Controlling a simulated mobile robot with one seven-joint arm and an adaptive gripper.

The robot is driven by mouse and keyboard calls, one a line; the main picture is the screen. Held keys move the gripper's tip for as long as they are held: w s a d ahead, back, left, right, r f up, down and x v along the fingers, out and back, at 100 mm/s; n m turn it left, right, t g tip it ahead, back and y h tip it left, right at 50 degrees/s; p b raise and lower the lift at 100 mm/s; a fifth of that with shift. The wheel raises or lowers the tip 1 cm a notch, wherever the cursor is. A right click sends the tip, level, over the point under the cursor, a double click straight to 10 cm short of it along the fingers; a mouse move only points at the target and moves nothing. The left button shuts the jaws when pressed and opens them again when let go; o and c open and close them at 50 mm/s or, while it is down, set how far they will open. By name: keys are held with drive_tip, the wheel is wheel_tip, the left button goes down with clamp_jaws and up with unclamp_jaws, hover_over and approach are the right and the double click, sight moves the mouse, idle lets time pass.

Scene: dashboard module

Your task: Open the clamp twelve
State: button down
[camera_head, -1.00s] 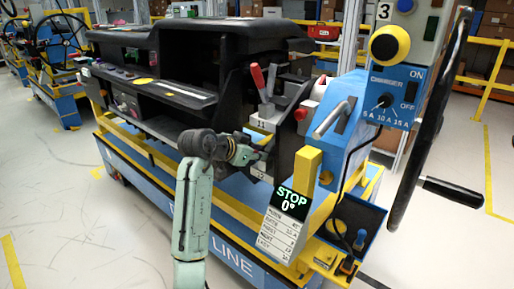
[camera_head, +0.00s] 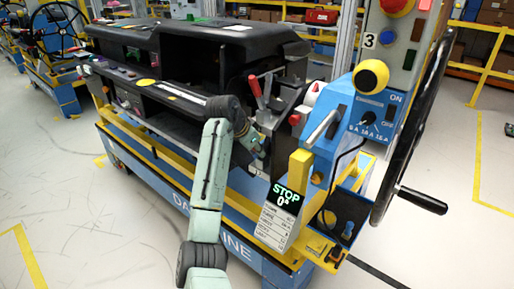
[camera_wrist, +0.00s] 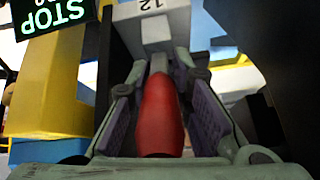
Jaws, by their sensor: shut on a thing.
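Clamp twelve shows in the wrist view as a pale block marked 12 (camera_wrist: 152,30) with a red handle (camera_wrist: 160,120) pointing toward the camera. My gripper (camera_wrist: 160,72) has a finger on each side of the red handle and is shut on it. In the head view, my gripper (camera_head: 256,158) is low at the right end of the black dashboard module (camera_head: 190,55), and clamp twelve is mostly hidden behind it. Another clamp with a red upright handle (camera_head: 256,90) stands just above my gripper.
A blue unit with a yellow block (camera_head: 299,168) and a STOP display (camera_head: 285,196) stands close to the right of my gripper. A black handwheel (camera_head: 412,130) is farther right. A yellow rail (camera_head: 150,147) runs along the front of the blue cart.

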drive_tip(key=c, duration=1.4)
unclamp_jaws()
drive_tip(key=shift+c, duration=0.2)
drive_tip(key=v, duration=1.2)
drive_tip(key=shift+f, duration=0.1)
drive_tip(key=shift+c, duration=0.5)
